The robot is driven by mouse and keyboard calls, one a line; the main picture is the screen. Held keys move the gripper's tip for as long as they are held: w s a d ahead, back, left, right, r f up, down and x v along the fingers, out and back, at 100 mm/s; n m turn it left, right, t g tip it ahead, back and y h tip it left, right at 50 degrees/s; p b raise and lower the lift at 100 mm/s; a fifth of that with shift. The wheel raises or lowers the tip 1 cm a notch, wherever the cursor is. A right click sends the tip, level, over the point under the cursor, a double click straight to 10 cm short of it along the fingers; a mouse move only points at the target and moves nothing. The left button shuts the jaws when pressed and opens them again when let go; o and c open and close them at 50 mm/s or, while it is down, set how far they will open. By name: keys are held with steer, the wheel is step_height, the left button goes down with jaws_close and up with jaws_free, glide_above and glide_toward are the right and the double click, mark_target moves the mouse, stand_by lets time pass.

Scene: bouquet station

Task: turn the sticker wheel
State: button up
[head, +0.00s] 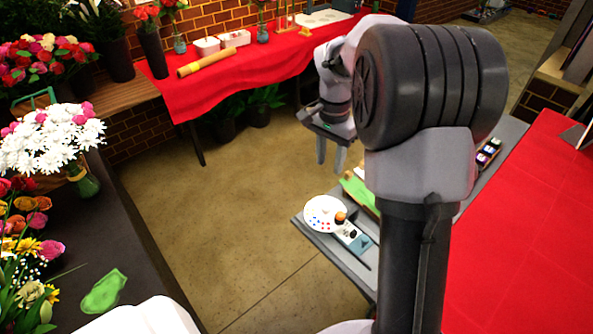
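The sticker wheel appears to be the white disc (325,214) with small red and blue dots, on the corner of the grey table (318,241). A dark knob with an orange part (341,217) sits at its right edge. My gripper (331,168) points down, above and apart from the disc. Its two fingers are spaced apart with nothing seen between them. My arm hides part of the grey table.
A flat panel with small items (353,237) lies beside the disc. A red-covered table (530,230) is at right, another red cloth (250,65) at the back. Flowers (50,140) crowd the dark counter (115,235) at left. The floor between is clear.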

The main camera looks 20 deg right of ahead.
mark_target(326, 206)
steer(key=f+b, duration=0.2)
steer(key=f, duration=0.3)
steer(key=f+b, duration=0.2)
steer(key=f, duration=0.4)
steer(key=f+b, duration=0.2)
steer(key=f, duration=0.4)
steer(key=shift+s+d, duration=0.1)
steer(key=shift+s, duration=0.2)
steer(key=shift+r, duration=0.1)
steer(key=shift+c, duration=0.5)
jaws_close()
